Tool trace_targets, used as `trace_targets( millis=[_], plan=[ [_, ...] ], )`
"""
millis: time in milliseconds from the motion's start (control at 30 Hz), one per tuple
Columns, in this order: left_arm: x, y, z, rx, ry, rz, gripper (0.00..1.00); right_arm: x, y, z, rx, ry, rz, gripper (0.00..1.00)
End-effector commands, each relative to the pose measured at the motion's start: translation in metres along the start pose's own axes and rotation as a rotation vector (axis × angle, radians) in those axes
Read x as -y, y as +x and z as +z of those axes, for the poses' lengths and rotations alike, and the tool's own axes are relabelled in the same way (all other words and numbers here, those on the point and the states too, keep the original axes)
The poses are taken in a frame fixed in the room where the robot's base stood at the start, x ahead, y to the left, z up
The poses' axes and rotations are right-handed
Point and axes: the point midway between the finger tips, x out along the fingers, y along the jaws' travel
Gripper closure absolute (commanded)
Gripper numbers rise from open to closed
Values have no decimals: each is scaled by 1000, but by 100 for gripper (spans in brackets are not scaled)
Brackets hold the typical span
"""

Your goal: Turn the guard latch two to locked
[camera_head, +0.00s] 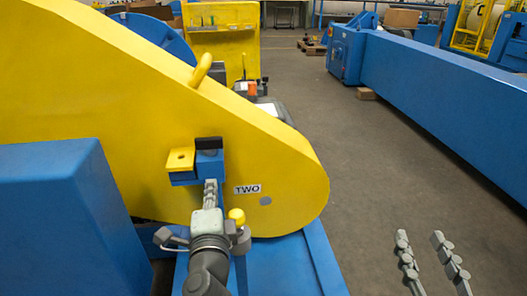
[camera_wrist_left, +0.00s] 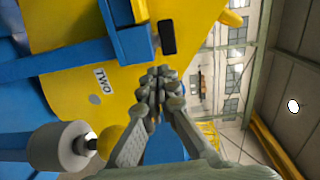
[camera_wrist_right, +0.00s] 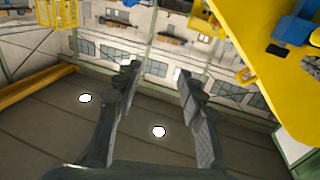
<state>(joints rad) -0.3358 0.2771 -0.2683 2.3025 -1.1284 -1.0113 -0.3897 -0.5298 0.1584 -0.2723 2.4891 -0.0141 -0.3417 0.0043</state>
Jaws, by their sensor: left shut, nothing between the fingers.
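The yellow guard (camera_head: 110,110) fills the left of the head view, with a white "TWO" label (camera_head: 247,189) on its face. Beside the label is a blue block (camera_head: 209,168) with a black end (camera_head: 209,143) and a yellow tab (camera_head: 180,160). Below the label a yellow ball knob (camera_head: 237,215) stands by a grey cylinder, clearer in the left wrist view (camera_wrist_left: 60,147). I cannot tell the latch's setting. My left gripper (camera_head: 210,185) is shut and empty, its tips just below the blue block; contact is unclear. My right gripper (camera_head: 420,240) is open and empty at lower right.
A blue housing (camera_head: 60,210) stands at the near left, and a blue base (camera_head: 285,265) lies under the guard. A yellow loop handle (camera_head: 201,69) sits on the guard's sloping edge. A long blue beam (camera_head: 440,85) runs along the right. The grey floor between is clear.

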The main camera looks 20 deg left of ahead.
Motion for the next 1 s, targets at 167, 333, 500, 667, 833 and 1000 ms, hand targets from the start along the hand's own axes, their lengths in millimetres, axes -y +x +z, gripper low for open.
trace_targets(
  millis=[167,333,500,667,833,1000],
  plan=[
    [13,4,-3,-5,33,-51,100,4,-2,-14,-49,6,-6,60],
    [16,31,-2,-4,32,-53,100,1,-2,-10,-24,2,-2,60],
    [17,68,-3,-3,31,-52,100,0,-2,-6,-10,0,0,60],
    [18,101,-2,-2,30,-49,100,1,-2,-8,-18,1,-1,60],
    [18,126,-3,-3,31,-47,100,3,-2,-11,-37,4,-5,60],
    [18,137,-3,-4,30,-45,100,4,-2,-16,-57,6,-7,60]
  ],
)
